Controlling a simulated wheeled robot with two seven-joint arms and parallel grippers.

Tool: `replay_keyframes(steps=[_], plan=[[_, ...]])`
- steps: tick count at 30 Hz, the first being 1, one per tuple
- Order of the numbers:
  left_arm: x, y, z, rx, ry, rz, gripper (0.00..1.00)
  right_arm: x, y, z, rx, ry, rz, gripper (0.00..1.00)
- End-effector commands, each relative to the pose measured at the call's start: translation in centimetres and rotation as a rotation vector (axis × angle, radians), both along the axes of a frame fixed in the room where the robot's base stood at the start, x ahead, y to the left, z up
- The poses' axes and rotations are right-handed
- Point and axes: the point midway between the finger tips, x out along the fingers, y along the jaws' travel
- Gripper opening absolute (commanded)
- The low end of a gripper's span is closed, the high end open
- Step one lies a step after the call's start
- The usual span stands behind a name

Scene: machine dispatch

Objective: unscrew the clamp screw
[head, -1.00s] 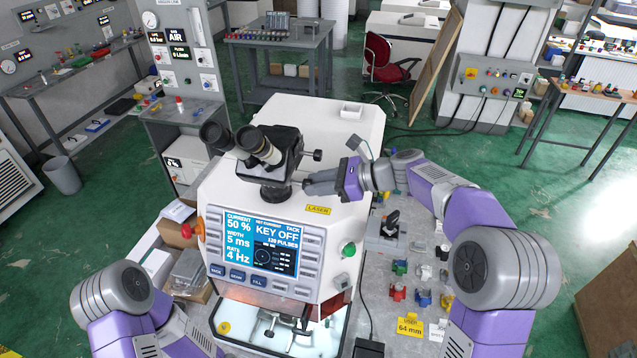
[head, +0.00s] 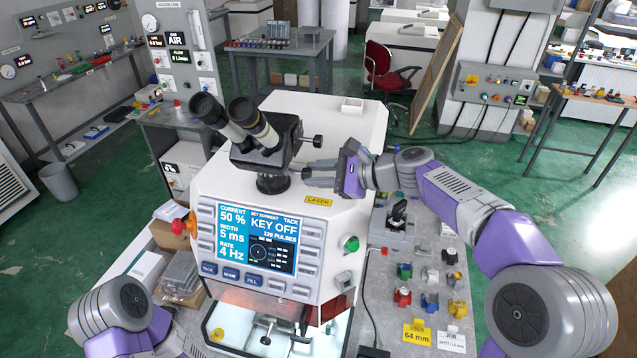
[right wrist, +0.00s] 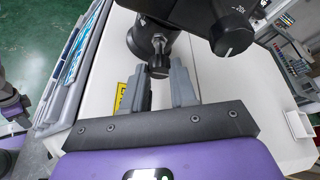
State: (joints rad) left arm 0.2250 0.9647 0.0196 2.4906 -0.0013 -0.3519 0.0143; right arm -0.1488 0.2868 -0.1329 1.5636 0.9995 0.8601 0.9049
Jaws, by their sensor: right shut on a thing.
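The microscope head (head: 262,140), with two eyepieces, stands on a dark round mount (head: 272,182) on top of the white laser welder. The clamp screw (right wrist: 159,58) is a small dark knob sticking out of that mount, seen in the right wrist view. My right gripper (head: 308,172) reaches in from the right, level with the mount. In the right wrist view its two grey fingers (right wrist: 160,78) lie on either side of the screw's knob and are shut on it. In the head view the fingers largely hide the screw. My left gripper is out of view.
The welder's front panel (head: 258,243) reads KEY OFF. A dark knob (head: 318,142) juts from the microscope's right side, just above my right fingers. A small white tray (head: 352,105) sits behind on the welder. Coloured fixtures (head: 403,297) stand on the bench at right.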

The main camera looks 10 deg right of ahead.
Motion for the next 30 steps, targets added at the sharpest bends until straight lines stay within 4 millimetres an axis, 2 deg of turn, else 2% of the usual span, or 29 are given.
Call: replay_keyframes(steps=[10,11,15,25,30], plan=[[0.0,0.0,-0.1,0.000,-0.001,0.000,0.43,0.0,0.0,0.1,-0.006,-0.010,0.002,0.00],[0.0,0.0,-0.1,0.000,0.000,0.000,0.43,0.0,0.0,0.1,-0.005,-0.010,0.002,0.30],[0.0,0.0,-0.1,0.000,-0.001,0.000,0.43,0.0,0.0,0.1,-0.005,-0.009,0.001,0.51],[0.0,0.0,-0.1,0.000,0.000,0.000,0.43,-0.1,-0.2,0.1,-0.004,-0.009,0.000,0.53],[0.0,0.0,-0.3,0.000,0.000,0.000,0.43,-1.2,-1.9,0.9,-0.004,-0.011,-0.003,0.53]])
